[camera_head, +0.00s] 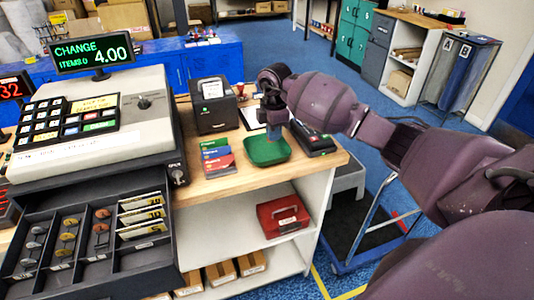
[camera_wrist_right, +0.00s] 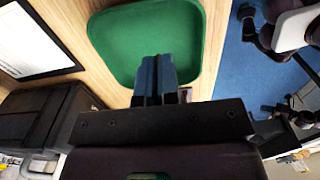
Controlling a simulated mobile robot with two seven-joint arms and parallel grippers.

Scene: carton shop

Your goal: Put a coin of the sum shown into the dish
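The green dish (camera_head: 267,152) sits on the wooden counter; in the wrist view the dish (camera_wrist_right: 150,35) looks empty where it shows. My right gripper (camera_head: 276,130) points down over the dish's far edge. In the wrist view its two blue fingers (camera_wrist_right: 157,75) are together, and I see no coin between them. The display (camera_head: 92,54) reads CHANGE 4.00. The open cash drawer (camera_head: 110,262) holds silver coins (camera_head: 33,244), gold-coloured coins (camera_head: 69,236), copper-coloured coins (camera_head: 101,227) and banknotes (camera_head: 142,217). My left gripper is out of view.
The cash register (camera_head: 140,125) stands behind the drawer. A black printer (camera_head: 212,105) and coloured cards (camera_head: 217,158) stand left of the dish. A black card terminal (camera_head: 312,140) is close on its right. A red box (camera_head: 283,217) sits on the shelf below.

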